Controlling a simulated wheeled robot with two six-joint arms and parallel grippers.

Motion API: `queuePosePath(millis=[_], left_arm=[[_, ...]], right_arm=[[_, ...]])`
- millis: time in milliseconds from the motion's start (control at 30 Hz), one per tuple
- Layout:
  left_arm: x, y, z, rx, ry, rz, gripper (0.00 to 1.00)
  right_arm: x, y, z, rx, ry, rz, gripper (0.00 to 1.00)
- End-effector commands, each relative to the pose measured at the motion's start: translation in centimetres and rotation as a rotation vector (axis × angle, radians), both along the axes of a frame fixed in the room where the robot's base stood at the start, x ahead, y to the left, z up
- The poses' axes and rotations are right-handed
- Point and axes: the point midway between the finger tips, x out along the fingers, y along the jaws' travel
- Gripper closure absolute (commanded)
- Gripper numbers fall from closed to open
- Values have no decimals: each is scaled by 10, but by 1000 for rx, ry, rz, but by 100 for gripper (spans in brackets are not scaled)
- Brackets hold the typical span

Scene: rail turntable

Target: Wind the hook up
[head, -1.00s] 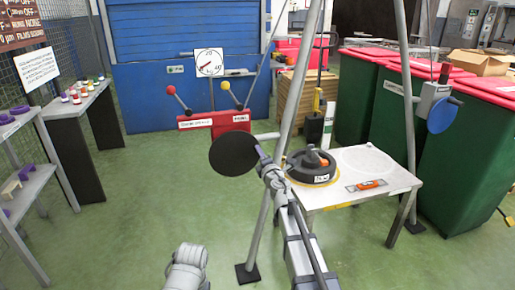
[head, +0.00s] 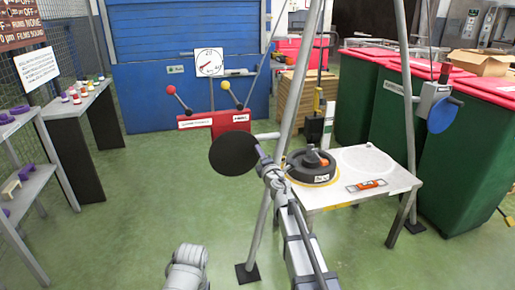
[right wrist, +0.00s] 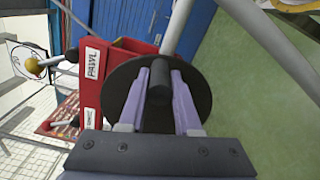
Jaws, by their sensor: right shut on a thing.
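A red winch box (head: 232,119) with two levers, one red-knobbed (head: 171,90) and one yellow-knobbed (head: 225,86), stands ahead. A black disc (head: 233,154) is on its near side, and a dark crank handle (right wrist: 159,82) stands out from the disc in the right wrist view. My right gripper (head: 262,156) is shut on this handle, with its purple fingers (right wrist: 159,95) on either side of it. A yellow-and-black piece (head: 318,100) shows between the tripod legs; I cannot tell whether it is the hook. My left gripper is out of view.
A grey table (head: 396,183) holds a black round device (head: 311,168) and an orange level (head: 367,185). Tripod legs (head: 287,110) rise close by my right arm. The green floor at left is clear.

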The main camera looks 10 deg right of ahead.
Motion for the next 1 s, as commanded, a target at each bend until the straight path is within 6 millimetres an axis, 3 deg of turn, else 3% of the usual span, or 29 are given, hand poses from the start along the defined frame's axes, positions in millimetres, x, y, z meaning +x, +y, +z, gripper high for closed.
queuePosePath(millis=[400,767,1000], left_arm=[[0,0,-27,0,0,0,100],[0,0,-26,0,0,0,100],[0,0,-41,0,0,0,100]], right_arm=[[-1,-2,-27,268,9,1,100],[-1,-2,-27,290,10,1,100],[-1,0,-41,411,14,2,100]])
